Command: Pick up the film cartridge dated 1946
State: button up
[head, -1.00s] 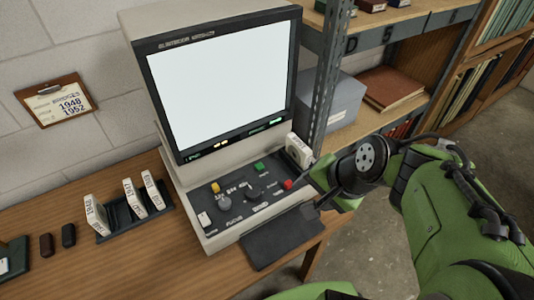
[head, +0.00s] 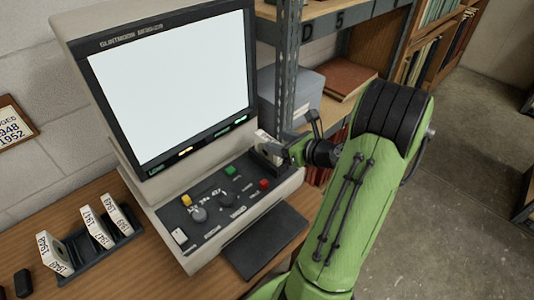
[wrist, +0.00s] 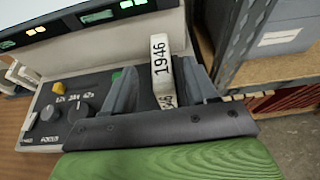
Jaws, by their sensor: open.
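The white film cartridge marked 1946 (wrist: 160,62) stands upright at the right end of the reader's control panel. In the head view the cartridge (head: 266,140) is partly covered by my gripper (head: 287,151). In the wrist view my gripper (wrist: 160,90) is open, with one finger on each side of the cartridge. Gaps show between the fingers and the cartridge; I cannot tell whether either finger touches it. The cartridge's lower end is partly hidden by the gripper's body.
A film reader (head: 165,85) with a lit screen stands on the wooden table (head: 125,270). A black rack (head: 95,262) with several dated cartridges is at left. A metal shelf post (head: 288,65) rises close behind my gripper, with a grey box (head: 303,92) beyond it.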

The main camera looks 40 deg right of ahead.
aim_at(270, 140)
jog(key=b+x, duration=0.1)
jog(key=x, duration=0.4)
jog(key=shift+w+f, duration=0.25)
jog(key=shift+w, duration=0.1)
